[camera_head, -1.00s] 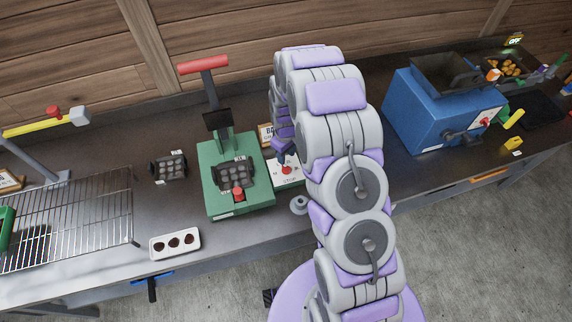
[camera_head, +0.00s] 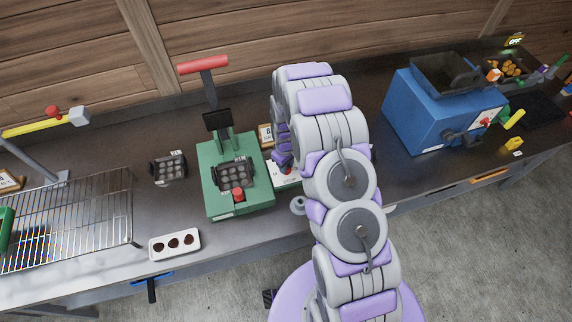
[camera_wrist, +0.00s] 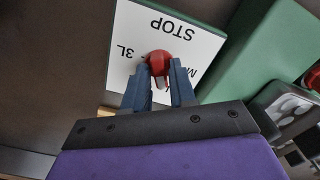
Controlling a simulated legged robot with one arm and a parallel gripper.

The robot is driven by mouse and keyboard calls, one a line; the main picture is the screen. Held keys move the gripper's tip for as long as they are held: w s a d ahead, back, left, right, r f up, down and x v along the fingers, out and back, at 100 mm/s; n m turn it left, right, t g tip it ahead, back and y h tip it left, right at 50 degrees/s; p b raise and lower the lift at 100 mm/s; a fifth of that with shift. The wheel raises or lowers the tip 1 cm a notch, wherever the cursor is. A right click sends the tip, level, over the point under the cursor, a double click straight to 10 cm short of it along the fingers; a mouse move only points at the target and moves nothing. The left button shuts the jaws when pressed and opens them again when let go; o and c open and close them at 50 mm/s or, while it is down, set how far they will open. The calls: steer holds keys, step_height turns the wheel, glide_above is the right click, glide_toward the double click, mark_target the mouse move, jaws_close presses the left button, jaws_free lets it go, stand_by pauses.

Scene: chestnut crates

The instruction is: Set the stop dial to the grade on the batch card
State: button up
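The stop dial is a red knob (camera_wrist: 157,60) on a white plate (camera_wrist: 197,44) marked STOP, upside down in the wrist view, with an L mark on one side and a partly covered M mark on the other. My gripper (camera_wrist: 159,68) has its blue fingers on either side of the knob; whether they press on it is unclear. Which mark the knob points to is unclear. In the head view my arm hides most of the plate (camera_head: 285,182). A framed card (camera_head: 266,136) stands behind the plate; my arm covers part of it and its grade is unreadable.
A green press (camera_head: 210,165) with a red-handled lever (camera_head: 203,64) stands left of the plate, holding a dark mould (camera_head: 236,174). A small grey ring-like part (camera_head: 298,205) lies in front. A blue machine (camera_head: 440,110) stands right; bare counter lies between it and my arm.

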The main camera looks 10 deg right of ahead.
jaws_close()
steer(key=shift+m, duration=0.4)
steer(key=m, duration=0.5)
steer(key=shift+d, duration=0.1)
steer(key=m, duration=0.5)
steer(key=shift+m, duration=0.4)
steer(key=m+b, duration=0.1)
steer(key=m, duration=0.5)
steer(key=m+b, duration=0.1)
steer(key=m, duration=0.5)
steer(key=shift+b, duration=0.3)
steer(key=shift+m, duration=0.3)
